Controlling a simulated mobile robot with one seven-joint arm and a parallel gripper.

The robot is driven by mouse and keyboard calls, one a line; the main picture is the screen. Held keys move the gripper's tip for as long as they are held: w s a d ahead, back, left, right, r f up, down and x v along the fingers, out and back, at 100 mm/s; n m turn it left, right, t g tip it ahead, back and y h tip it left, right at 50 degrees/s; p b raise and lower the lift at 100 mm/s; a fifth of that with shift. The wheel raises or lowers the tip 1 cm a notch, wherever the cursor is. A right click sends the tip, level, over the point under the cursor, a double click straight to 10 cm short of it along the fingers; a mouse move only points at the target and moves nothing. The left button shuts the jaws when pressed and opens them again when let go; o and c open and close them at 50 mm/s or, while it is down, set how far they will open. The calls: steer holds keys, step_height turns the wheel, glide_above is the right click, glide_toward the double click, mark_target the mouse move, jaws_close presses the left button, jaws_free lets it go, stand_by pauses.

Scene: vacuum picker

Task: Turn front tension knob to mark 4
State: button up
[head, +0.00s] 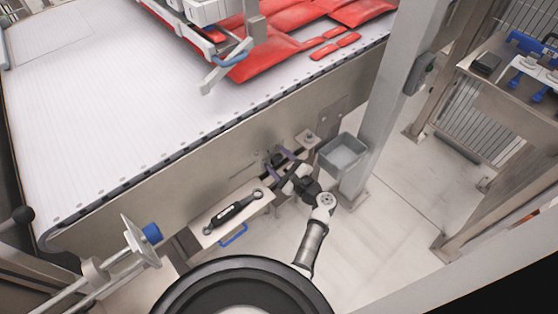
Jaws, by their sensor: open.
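A small dark part that looks like the front tension knob (275,158) sits on the side panel below the conveyor belt. My gripper (281,165) is open, with its fingers reaching to the knob's area. The fingers seem to lie on either side of the dark part, but I cannot tell whether they touch it. The gripper covers part of the spot, and the marks and the knob's pointer are too small to read.
A wrench (233,211) lies on a pale shelf (203,238) left of my gripper. A grey bin (344,152) and a steel post (377,110) stand close on the right. Red packs (275,60) lie on the white conveyor belt (100,110). Open floor (395,225) lies at right.

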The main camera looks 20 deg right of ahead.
steer(key=c, duration=1)
steer(key=shift+f+n+b, duration=0.15)
steer(key=shift+n+b, duration=0.15)
steer(key=shift+b, duration=0.5)
steer(key=n+b, duration=0.1)
steer(key=b, duration=0.1)
steer(key=n+b, duration=0.2)
steer(key=shift+f+n, duration=0.2)
steer(key=shift+n, duration=0.1)
steer(key=n+b, duration=0.4)
steer(key=b, duration=0.1)
steer(key=shift+r, duration=0.1)
steer(key=shift+r+n+b, duration=0.15)
steer(key=shift+n+b, duration=0.55)
steer(key=shift+b, duration=0.1)
